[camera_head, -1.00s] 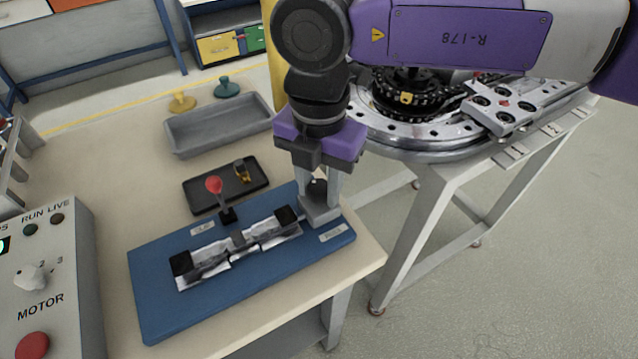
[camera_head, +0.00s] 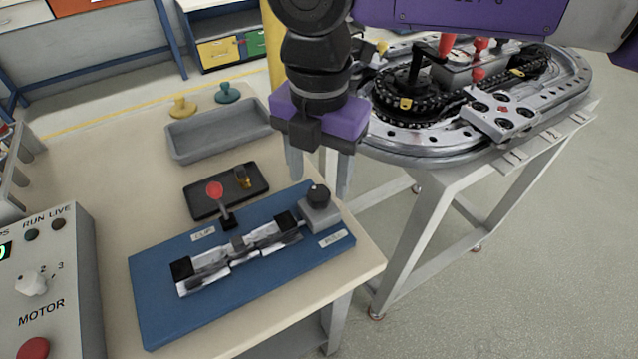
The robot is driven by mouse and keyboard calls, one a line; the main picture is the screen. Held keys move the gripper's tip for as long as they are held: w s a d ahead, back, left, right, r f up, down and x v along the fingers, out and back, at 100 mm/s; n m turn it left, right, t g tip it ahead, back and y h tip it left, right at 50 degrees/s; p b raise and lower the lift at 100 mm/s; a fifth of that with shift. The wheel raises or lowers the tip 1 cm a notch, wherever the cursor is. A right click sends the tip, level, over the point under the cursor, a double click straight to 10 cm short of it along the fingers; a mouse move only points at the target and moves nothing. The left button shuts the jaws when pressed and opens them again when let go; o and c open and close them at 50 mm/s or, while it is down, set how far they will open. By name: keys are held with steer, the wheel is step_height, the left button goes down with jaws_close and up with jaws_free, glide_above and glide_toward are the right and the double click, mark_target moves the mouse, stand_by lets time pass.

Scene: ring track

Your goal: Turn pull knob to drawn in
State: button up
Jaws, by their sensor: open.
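A silver clamp fixture (camera_head: 215,262) with black end blocks lies along the board, left of the knob. A red-tipped lever (camera_head: 215,190) stands at its back.
A black tray (camera_head: 200,203) with a small yellow-and-black part and a grey bin (camera_head: 190,146) stand behind the board. A motor control box (camera_head: 65,270) is at left. The ring track (camera_head: 430,150) stands at right, beyond a gap.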

mark_target(319, 191)
steer(key=shift+r, duration=1.85)
